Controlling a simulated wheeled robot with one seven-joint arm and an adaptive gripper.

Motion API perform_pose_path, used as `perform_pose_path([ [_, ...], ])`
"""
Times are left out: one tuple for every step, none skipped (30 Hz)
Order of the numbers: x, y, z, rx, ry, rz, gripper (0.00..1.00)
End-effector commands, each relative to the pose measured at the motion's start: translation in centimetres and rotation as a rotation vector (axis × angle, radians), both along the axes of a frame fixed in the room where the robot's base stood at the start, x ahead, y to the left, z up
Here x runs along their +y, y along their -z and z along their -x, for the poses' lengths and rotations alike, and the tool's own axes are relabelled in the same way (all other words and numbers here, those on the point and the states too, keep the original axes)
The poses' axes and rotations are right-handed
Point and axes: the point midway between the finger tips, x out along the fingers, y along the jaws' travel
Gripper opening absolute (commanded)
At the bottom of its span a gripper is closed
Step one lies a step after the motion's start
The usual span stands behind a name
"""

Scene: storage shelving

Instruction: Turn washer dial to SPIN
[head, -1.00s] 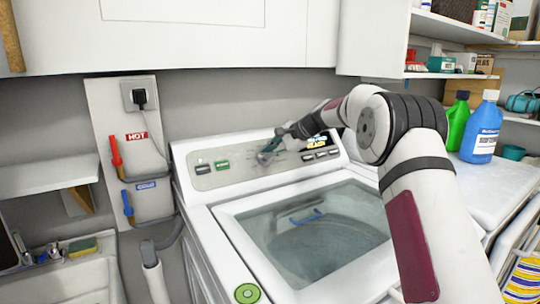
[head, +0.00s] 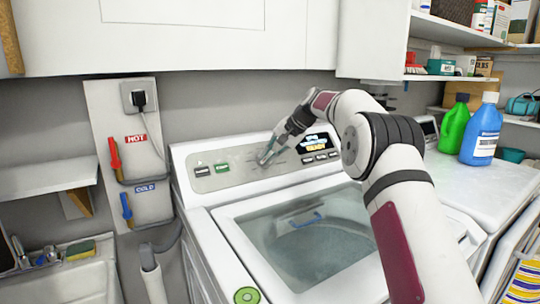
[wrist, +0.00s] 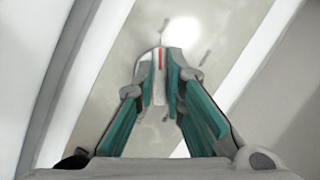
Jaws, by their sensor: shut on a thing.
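The white washer (head: 222,225) stands in the middle of the head view, with a grey control panel along its raised back. My gripper (head: 267,157) is at the middle of this panel, left of the lit display (head: 315,142). In the wrist view, my gripper (wrist: 161,72) has its teal-lined fingers closed on both sides of a narrow pale dial (wrist: 159,58) with a red mark. The red mark points toward the top of that picture. In the head view the fingers largely hide the dial. I cannot read the dial's labels.
Buttons flank the dial on the panel, including a green one (head: 222,167). The washer's glass lid (head: 310,230) is below. A green bottle (head: 453,125) and a blue bottle (head: 481,130) stand to the right. A white cabinet (head: 190,35) hangs above.

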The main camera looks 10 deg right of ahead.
Motion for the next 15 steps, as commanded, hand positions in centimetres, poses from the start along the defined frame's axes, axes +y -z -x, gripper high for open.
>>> perform_pose_path([
  [0.07,0.24,0.11,0.005,-0.007,0.005,0.0],
  [0.07,0.24,0.11,0.004,-0.008,0.006,0.0],
  [0.08,0.24,0.12,0.005,-0.01,0.007,0.0],
  [0.07,0.25,0.12,0.004,-0.011,0.007,0.0],
  [0.07,0.25,0.12,0.004,-0.012,0.009,0.0],
  [0.07,0.26,0.12,0.004,-0.012,0.009,0.0],
  [0.07,0.26,0.12,0.004,-0.012,0.009,0.0],
  [0.07,0.26,0.13,0.004,-0.012,0.009,0.0],
  [0.08,0.27,0.12,0.004,-0.012,0.009,0.0],
  [0.08,0.27,0.12,0.004,-0.012,0.009,0.0],
  [0.08,0.27,0.13,0.004,-0.012,0.009,0.0],
  [0.08,0.28,0.13,0.006,-0.012,0.008,0.0],
  [0.08,0.28,0.13,0.006,-0.012,0.008,0.0],
  [0.08,0.28,0.13,0.006,-0.012,0.008,0.13],
  [0.09,0.3,0.14,0.006,-0.012,0.008,0.22],
])
